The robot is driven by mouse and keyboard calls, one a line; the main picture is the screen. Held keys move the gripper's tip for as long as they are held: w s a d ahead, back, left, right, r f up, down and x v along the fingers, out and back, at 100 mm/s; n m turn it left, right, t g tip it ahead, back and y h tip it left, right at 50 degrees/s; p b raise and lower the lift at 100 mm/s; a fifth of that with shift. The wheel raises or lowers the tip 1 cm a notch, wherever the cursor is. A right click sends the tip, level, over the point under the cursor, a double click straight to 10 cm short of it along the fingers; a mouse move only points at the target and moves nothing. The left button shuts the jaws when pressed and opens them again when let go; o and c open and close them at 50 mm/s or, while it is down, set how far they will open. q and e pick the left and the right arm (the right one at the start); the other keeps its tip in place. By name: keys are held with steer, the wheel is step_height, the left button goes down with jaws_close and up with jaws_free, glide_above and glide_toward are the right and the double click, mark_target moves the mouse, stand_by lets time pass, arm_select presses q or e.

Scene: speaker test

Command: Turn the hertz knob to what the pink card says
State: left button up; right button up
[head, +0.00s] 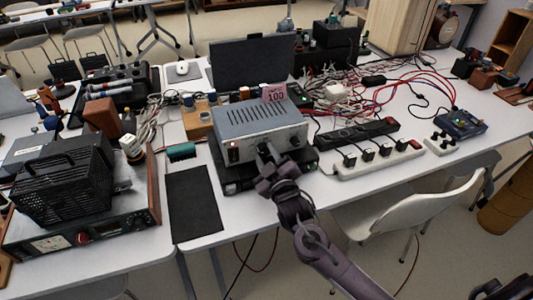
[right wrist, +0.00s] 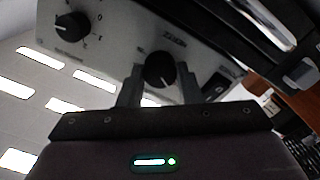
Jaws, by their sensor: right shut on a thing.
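The grey metal box (head: 262,121) stands on the table with its knobbed front panel facing me. The pink card (head: 274,93) stands on its top at the back right and reads 100; its smaller line is too small to read. My right gripper (head: 266,153) is at the front panel. In the right wrist view its fingers (right wrist: 160,82) are on both sides of a round black knob (right wrist: 159,67) with a white pointer line, shut on it. The label by this knob is too blurred to read. A second black knob (right wrist: 71,26) is clear of the fingers.
A white power strip (head: 375,160) with several plugs lies right of the box. A black mat (head: 193,200) lies to the left, beside a black-caged device (head: 62,187). Tangled cables (head: 335,95) fill the table behind. A white chair (head: 415,215) stands in front.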

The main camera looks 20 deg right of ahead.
stand_by(0.4)
steer(key=o, duration=1)
steer(key=shift+c, duration=0.2)
steer(key=s, duration=0.7)
steer(key=shift+s, duration=0.4)
steer(key=shift+d, duration=0.1)
